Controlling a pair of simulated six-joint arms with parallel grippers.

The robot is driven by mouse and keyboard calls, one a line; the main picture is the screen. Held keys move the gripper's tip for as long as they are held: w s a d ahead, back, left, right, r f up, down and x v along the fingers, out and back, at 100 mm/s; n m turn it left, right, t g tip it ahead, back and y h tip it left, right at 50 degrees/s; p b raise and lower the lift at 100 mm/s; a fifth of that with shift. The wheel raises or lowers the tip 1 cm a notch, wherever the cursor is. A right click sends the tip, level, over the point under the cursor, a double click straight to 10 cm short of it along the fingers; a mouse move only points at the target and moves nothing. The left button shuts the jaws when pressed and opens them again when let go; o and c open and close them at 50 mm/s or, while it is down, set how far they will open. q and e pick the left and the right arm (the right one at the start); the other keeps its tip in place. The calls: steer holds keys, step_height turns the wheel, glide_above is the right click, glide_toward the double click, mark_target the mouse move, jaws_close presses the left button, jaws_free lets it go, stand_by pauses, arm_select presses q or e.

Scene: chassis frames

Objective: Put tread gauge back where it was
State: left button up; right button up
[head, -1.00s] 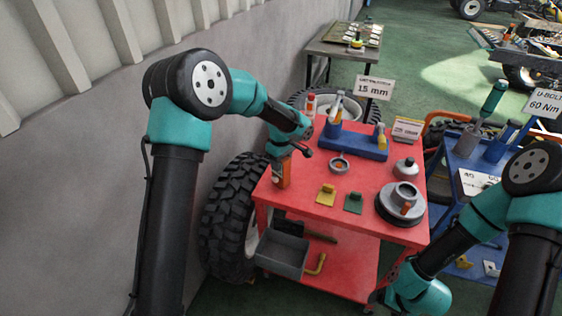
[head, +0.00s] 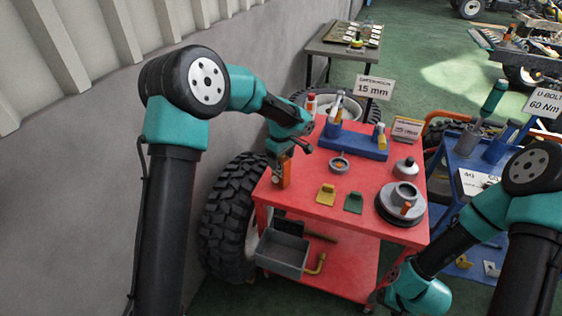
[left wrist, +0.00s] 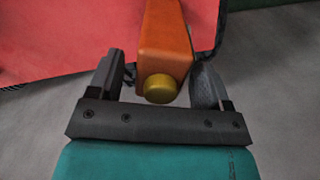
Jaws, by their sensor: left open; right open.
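An orange block-shaped tool with a round yellow knob, which looks like the tread gauge, is at the red cart's left edge (head: 284,174). In the left wrist view this orange tool (left wrist: 165,40) lies between the two fingers, with its yellow knob near the palm. My left gripper (head: 281,160) is open around it, with a gap beside the left finger; the right finger is close to it. Whether its lower end touches the cart top cannot be told. My right gripper (head: 376,298) is low at the cart's front right corner, away from the tool, and partly hidden.
The red cart top (head: 310,212) holds a blue holder (head: 352,143), a small grey ring cup (head: 339,164), yellow (head: 326,194) and green (head: 353,203) pieces and a grey disc (head: 400,205). A grey bin (head: 282,252) is below. A tyre (head: 228,215) and wall flank the left.

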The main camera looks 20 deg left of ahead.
arm_select(q)
step_height(320, 180, up, 10)
steer(key=shift+r, duration=0.25)
